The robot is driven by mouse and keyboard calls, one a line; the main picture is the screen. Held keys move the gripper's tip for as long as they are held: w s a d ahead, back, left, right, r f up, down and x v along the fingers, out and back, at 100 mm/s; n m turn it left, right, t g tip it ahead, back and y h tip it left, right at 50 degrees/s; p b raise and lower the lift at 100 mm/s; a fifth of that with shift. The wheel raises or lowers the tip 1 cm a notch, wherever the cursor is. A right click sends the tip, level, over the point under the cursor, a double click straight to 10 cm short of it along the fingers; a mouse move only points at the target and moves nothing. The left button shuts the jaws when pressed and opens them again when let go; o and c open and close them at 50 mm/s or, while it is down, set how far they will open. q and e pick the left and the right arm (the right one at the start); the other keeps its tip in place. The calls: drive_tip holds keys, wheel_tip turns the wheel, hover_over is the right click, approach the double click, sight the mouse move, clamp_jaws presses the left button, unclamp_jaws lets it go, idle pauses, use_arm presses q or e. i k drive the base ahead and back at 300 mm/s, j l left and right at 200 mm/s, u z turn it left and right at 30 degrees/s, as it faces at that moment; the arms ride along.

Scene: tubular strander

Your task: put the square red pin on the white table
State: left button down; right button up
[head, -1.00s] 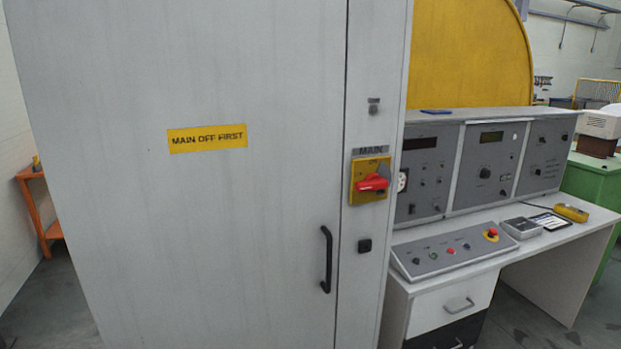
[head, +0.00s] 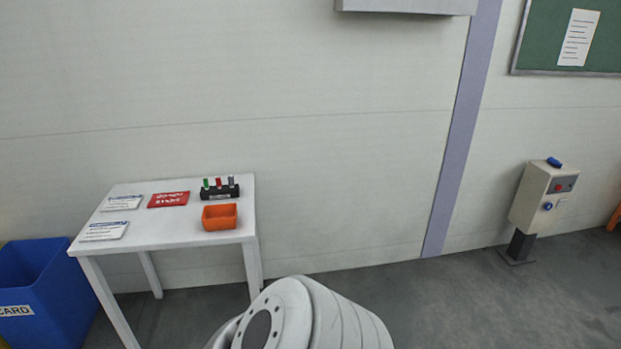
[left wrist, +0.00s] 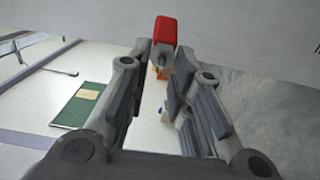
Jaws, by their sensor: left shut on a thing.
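In the left wrist view my left gripper (left wrist: 163,68) is shut on the square red pin (left wrist: 165,31). The pin's red block-shaped head sticks out past the fingertips. Part of its grey lower end shows between the fingers. In the head view the white table (head: 165,228) stands against the wall at the left. My left gripper and the held pin do not show in the head view, so their distance from the table cannot be told. My right gripper is in neither view.
On the table are a black rack (head: 220,192) with green, red and grey pins, an orange bin (head: 219,224), a red card (head: 168,199) and white cards. The table's front middle is bare. A blue bin (head: 35,280) stands left of it. A control post (head: 540,200) stands right.

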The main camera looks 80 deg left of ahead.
sight(161, 230)
drive_tip(key=u, duration=1.65)
drive_tip(key=i+j+u, duration=0.1)
drive_tip(key=j+u, duration=0.25)
drive_tip(key=i+j+u, duration=0.15)
drive_tip(key=j+u, duration=0.2)
drive_tip(key=i+j+u, duration=0.15)
drive_tip(key=j+u, duration=0.2)
drive_tip(key=i+j, duration=0.45)
